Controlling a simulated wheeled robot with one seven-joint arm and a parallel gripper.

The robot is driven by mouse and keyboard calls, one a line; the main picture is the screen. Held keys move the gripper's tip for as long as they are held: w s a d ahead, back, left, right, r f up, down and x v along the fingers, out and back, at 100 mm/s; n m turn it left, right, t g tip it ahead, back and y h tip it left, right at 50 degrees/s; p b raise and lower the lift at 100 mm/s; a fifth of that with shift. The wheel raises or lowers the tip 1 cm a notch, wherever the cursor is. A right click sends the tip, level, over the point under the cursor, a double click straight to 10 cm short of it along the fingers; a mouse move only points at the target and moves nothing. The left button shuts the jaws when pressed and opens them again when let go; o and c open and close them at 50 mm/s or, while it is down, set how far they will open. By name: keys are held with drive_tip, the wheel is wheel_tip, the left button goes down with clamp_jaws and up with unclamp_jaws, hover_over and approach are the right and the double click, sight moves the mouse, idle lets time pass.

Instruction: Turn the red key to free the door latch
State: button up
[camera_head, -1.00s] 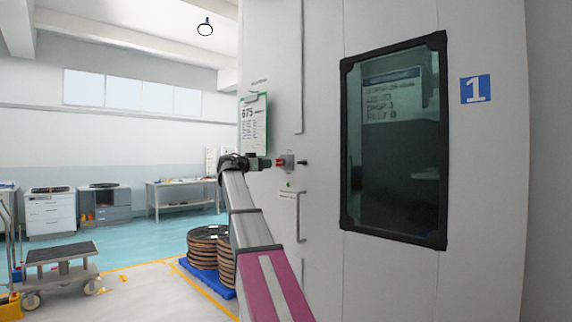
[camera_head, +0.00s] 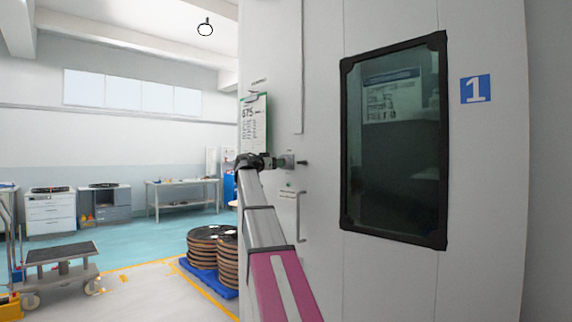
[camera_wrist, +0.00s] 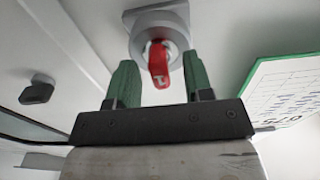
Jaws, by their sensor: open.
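The red key (camera_wrist: 158,64) sits in its round grey lock housing (camera_wrist: 158,30) in the wrist view. My gripper (camera_wrist: 158,80) is open, with one green finger on each side of the key and visible gaps between fingers and key. In the head view my gripper (camera_head: 282,162) is at the lock housing (camera_head: 289,160) on the white door, and the key is hidden there. A small dark latch knob (camera_head: 302,162) sticks out just right of the housing; it also shows at the left of the wrist view (camera_wrist: 38,90).
A green-edged clipboard (camera_head: 253,125) hangs left of the lock and appears close on the right in the wrist view (camera_wrist: 290,92). A vertical door handle (camera_head: 301,216) is below. A dark window (camera_head: 395,140) is to the right. Spools (camera_head: 212,245) stand on the floor at left.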

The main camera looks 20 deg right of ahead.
clamp_jaws()
drive_tip(key=shift+m, duration=3.4)
drive_tip(key=m, duration=0.6)
drive_tip(key=shift+w+m+g, duration=0.1)
drive_tip(key=shift+m+g, duration=0.2)
drive_tip(key=shift+m, duration=0.1)
